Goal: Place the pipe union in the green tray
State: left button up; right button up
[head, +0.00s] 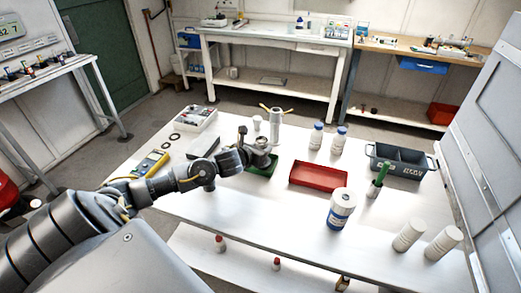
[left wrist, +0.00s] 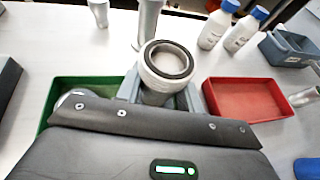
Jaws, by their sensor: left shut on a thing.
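The pipe union, a pale grey ring-shaped fitting with a dark inner ring, shows in the left wrist view (left wrist: 166,64). My left gripper (left wrist: 160,92) is shut on it, one finger on each side. In the head view my left gripper (head: 258,152) is at the green tray (head: 264,171), over its back part, and hides much of it. In the left wrist view the green tray (left wrist: 46,112) lies to the left of the held union, partly covered by the gripper body. A round grey piece (left wrist: 74,98) shows at that tray. My right gripper is not in view.
A red tray (head: 318,187) lies right of the green tray. Two blue-capped bottles (head: 317,136), a standing metal pipe (head: 275,125) and a small white cup (head: 257,122) stand behind. A yellow multimeter (head: 152,162) lies left.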

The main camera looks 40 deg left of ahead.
pick_arm(q)
jog(key=shift+f, duration=0.5)
jog(key=shift+f, duration=0.25)
jog(key=o, duration=1.1)
jog(key=shift+r, duration=0.1)
